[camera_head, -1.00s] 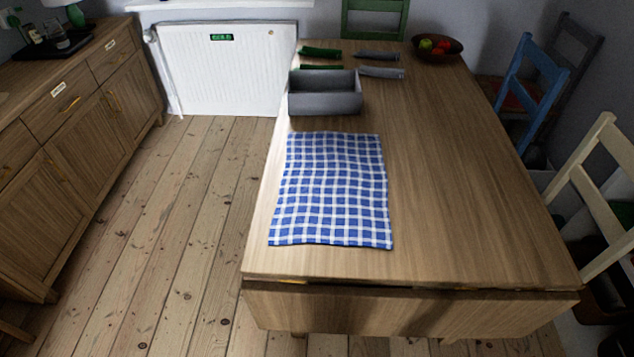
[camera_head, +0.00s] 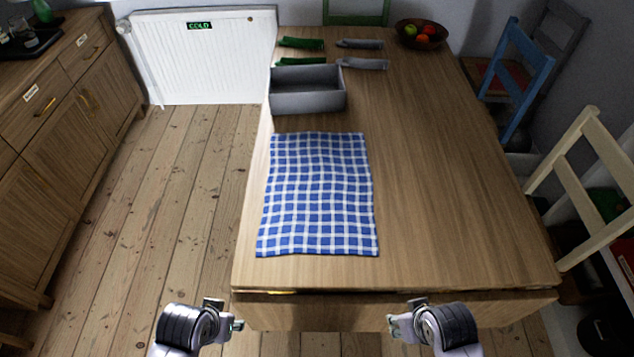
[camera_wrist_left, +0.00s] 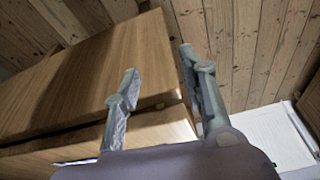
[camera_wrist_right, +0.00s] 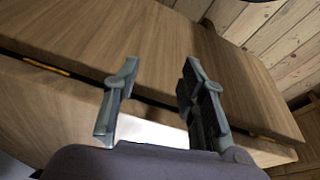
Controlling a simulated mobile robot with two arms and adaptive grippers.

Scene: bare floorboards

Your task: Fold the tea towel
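The blue and white checked tea towel (camera_head: 318,195) lies spread flat on the left part of the wooden table, slightly rippled. My left gripper (camera_head: 238,325) is below the towel in the head view, off the table's near edge. In the left wrist view my left gripper (camera_wrist_left: 160,85) has its two fingers apart with nothing between them. My right gripper (camera_head: 392,325) is off the same edge, further right. In the right wrist view my right gripper (camera_wrist_right: 155,85) is also open and empty. Neither gripper touches the towel.
A grey open box (camera_head: 308,92) stands behind the towel. Green and grey long objects (camera_head: 301,43) lie beyond it, and a fruit bowl (camera_head: 421,34) is at the far right. The table top (camera_head: 445,170) right of the towel is clear. Chairs (camera_head: 580,180) stand along the right side.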

